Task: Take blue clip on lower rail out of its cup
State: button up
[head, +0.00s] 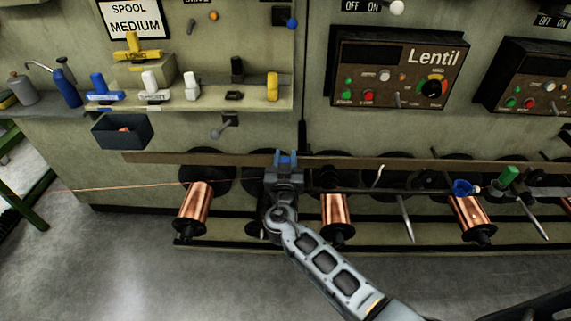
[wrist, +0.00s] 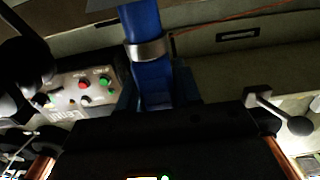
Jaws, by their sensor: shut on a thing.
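My gripper (head: 285,172) is at the brown lower rail (head: 225,160), left of the picture's centre. It is shut on a blue clip (head: 287,158), whose blue top shows just above the jaws. In the wrist view the blue clip (wrist: 142,25) stands as a long blue piece with a grey metal band around it, its lower end between dark gripper parts. The clip's cup is not clearly visible, so I cannot tell whether the clip is still in it.
Copper spools (head: 336,212) hang below the rail on both sides of my arm. A blue ring-shaped piece (head: 462,187) and a green piece (head: 508,175) are at the right. Above are a shelf (head: 205,103) with coloured bottles and clips, and the Lentil control panel (head: 395,75).

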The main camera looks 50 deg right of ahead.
jog(key=s+d+r, duration=0.6)
jog(key=s+r, duration=0.3)
jog(key=s, duration=0.1)
jog(key=shift+d+r+p, duration=0.15)
jog(key=shift+p, duration=0.25)
